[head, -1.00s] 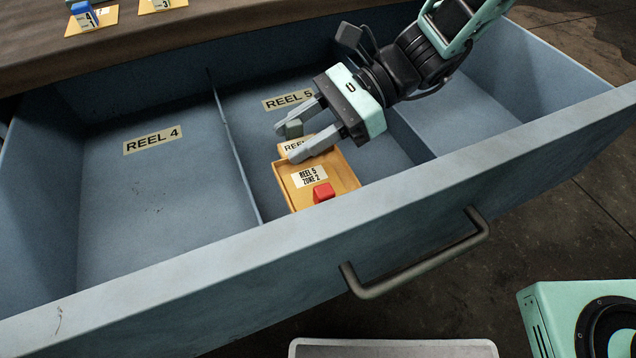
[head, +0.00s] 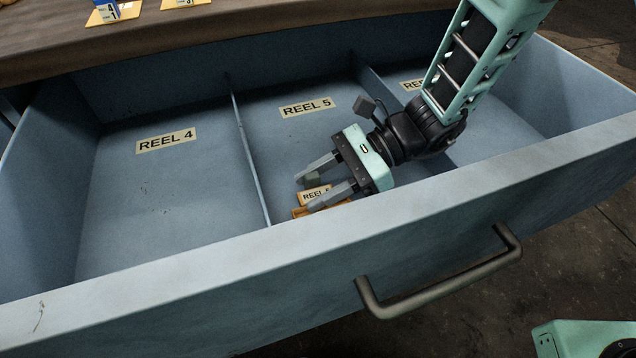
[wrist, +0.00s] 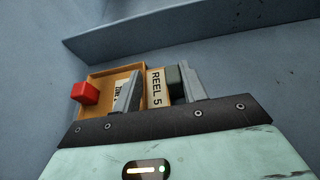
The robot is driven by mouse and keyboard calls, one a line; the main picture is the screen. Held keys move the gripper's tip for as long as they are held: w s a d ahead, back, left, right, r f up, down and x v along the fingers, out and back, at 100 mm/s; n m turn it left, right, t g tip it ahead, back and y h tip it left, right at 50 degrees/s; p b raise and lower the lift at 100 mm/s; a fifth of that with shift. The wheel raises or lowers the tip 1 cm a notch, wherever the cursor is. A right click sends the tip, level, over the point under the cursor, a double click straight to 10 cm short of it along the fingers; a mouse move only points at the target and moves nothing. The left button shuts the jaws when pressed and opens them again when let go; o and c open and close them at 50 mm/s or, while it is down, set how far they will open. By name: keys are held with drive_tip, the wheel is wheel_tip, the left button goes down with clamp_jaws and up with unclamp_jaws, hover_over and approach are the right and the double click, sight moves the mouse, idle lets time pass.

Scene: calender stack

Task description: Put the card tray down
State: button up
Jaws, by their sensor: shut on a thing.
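The card tray is yellow-orange with a label reading REEL 5 and a red block (wrist: 86,93) on it. In the head view only the back part of the tray (head: 302,211) and its label show; the drawer's front wall hides the rest. My gripper (head: 315,188) is shut on the tray's labelled edge, inside the REEL 5 compartment (head: 275,145) of the blue drawer. In the wrist view the tray (wrist: 105,73) extends from my gripper's fingers (wrist: 160,90). I cannot tell whether the tray touches the drawer floor.
The REEL 4 compartment (head: 165,190) on the left is empty. A thin divider (head: 250,165) stands left of the tray, and the front wall (head: 230,270) with its handle (head: 440,285) is close in front.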

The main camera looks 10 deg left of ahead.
drive_tip(key=shift+f, duration=0.1)
drive_tip(key=o, duration=1)
drive_tip(key=shift+o, duration=0.2)
drive_tip(key=shift+w+d+r, duration=0.2)
drive_tip(key=shift+d+r, duration=0.15)
drive_tip(key=p+v, duration=0.2)
drive_tip(key=v, duration=0.9)
drive_tip(key=shift+p, duration=0.3)
drive_tip(key=shift+r, duration=0.1)
